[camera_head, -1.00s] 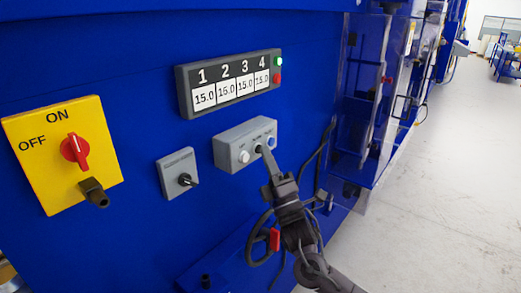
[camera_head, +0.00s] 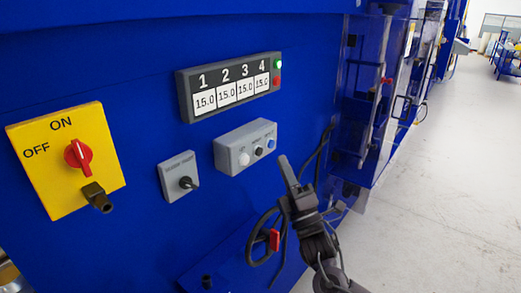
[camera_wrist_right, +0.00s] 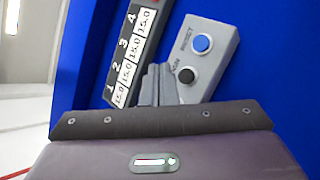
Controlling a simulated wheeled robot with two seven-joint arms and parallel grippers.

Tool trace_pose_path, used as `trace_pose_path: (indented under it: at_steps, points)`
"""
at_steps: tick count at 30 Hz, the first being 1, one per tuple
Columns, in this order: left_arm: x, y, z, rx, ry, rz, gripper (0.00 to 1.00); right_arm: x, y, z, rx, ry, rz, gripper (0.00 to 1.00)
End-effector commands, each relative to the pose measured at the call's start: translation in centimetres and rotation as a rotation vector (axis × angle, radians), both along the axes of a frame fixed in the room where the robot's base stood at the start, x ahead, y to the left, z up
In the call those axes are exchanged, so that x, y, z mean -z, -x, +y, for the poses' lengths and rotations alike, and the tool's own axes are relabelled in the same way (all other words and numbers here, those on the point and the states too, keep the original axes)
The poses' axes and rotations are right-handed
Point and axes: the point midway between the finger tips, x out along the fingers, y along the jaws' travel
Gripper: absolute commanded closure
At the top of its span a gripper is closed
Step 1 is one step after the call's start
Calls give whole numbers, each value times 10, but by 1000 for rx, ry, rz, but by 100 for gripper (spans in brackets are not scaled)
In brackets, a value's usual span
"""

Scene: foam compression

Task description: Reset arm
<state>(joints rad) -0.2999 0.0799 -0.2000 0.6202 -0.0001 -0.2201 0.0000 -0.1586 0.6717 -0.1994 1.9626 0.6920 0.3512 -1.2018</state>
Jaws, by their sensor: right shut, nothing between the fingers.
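My right gripper (camera_head: 287,168) is shut and empty in the head view, just below and to the right of the grey button box, apart from it. The grey button box (camera_head: 233,158) on the blue machine front carries a white, a black and a blue button. In the right wrist view, my shut fingers (camera_wrist_right: 157,84) point up beside the box (camera_wrist_right: 200,35). Its blue button (camera_wrist_right: 201,43) and black button (camera_wrist_right: 187,75) show there, and the fingers cover part of the box. My left gripper is in no view.
The display panel (camera_head: 230,86) shows 15.0 in its fields, with a green light lit. The yellow ON/OFF switch (camera_head: 40,178) and grey selector switch (camera_head: 176,168) sit to the left. A black cable with a red handle (camera_head: 274,240) hangs low. Free floor (camera_head: 440,200) lies right.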

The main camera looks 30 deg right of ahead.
Motion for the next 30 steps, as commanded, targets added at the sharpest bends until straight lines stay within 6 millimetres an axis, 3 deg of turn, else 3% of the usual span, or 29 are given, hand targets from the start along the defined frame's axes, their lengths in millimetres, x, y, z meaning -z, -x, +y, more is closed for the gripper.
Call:
trace_pose_path:
  at_steps: [7, 23, 26, 29, 30]
  points:
    - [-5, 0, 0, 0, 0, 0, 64, -1, 14, -6, 0, 0, -1, 100]
    - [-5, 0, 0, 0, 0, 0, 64, 4, 13, -7, 0, -5, 10, 100]
    - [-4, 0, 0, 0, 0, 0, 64, 30, 4, -14, -5, -40, 70, 100]
    - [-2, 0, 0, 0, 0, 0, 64, 83, -9, -27, -10, -118, 191, 100]
    - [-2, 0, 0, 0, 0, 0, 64, 111, -14, -33, -11, -160, 252, 100]
